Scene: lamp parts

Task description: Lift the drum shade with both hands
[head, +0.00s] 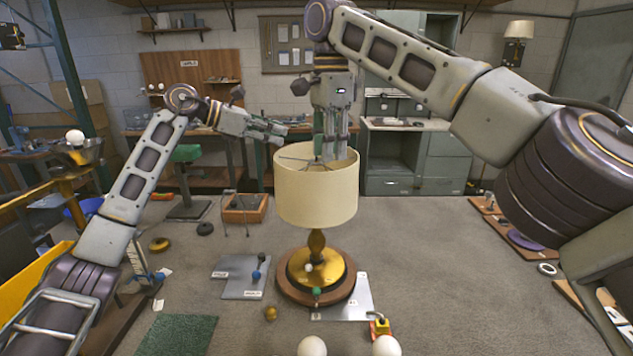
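The cream drum shade (316,196) sits upright over the lamp's brass stem (316,241) and round wood-and-brass base (341,288) in the middle of the head view. My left gripper (279,134) is at the shade's upper left, level with or just above the rim. Its fingers look apart and I see nothing between them. My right gripper (332,156) points straight down over the shade's open top. Its fingertips are partly hidden by the front rim, so I cannot tell whether they touch the shade or straddle its wall.
A grey plate (235,282) with small parts lies left of the lamp base, and another plate (350,303) lies under its right side. White bulbs (312,346) are at the front edge. A green mat (178,335) lies front left.

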